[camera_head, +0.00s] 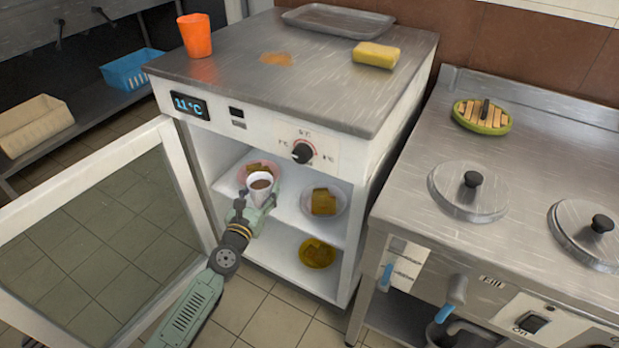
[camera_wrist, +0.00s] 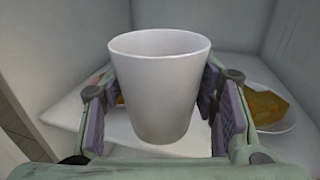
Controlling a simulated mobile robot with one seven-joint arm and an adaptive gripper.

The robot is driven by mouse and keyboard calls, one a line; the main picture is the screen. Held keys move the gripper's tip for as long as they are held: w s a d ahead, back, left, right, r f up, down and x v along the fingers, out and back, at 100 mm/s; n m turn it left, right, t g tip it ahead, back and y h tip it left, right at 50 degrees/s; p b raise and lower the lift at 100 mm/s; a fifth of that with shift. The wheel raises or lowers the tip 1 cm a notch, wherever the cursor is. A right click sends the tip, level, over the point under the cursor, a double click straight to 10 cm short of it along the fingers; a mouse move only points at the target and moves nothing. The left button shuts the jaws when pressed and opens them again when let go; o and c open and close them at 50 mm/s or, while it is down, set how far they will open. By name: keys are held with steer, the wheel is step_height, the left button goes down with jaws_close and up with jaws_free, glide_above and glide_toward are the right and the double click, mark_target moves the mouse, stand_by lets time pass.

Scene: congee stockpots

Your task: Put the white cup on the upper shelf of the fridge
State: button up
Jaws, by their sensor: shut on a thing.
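The white cup (camera_head: 260,183) holds something brown and is upright at the fridge opening, at about the height of the upper shelf (camera_head: 287,206). My gripper (camera_head: 252,205) is shut on it. In the wrist view the cup (camera_wrist: 160,88) stands between the two finger pads of my gripper (camera_wrist: 160,115). The upper shelf (camera_wrist: 75,118) shows behind and beside the cup there. I cannot tell whether the cup's base touches the shelf. The fridge (camera_head: 265,135) has its glass door (camera_head: 178,170) swung open to the left.
A pinkish plate (camera_head: 243,178) with food is behind the cup on the upper shelf. Another plate of food (camera_head: 323,203) is to its right, also in the wrist view (camera_wrist: 275,108). A yellow dish (camera_head: 317,254) sits on the lower shelf. The stove (camera_head: 480,200) stands close at right.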

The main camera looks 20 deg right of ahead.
steer(key=shift+s+d+f+m+g+h+b, duration=0.25)
steer(key=shift+s+d+m+g+h+b, duration=0.25)
steer(key=shift+d+g+h, duration=0.15)
steer(key=w+d+b, duration=0.1)
steer(key=w+d, duration=0.2)
steer(key=d, duration=0.1)
steer(key=w+d+f+m+g+h+b, duration=0.1)
steer(key=w+d, duration=0.2)
steer(key=d, duration=0.1)
steer(key=w+d+f+g+h+b, duration=0.1)
steer(key=w+d, duration=0.3)
steer(key=shift+f+m, duration=0.2)
steer(key=shift+m, duration=0.2)
steer(key=shift+f+b, duration=0.55)
steer(key=shift+f, duration=1.05)
steer(key=shift+f, duration=0.1)
steer(key=shift+f, duration=0.15)
steer(key=o, duration=1.3)
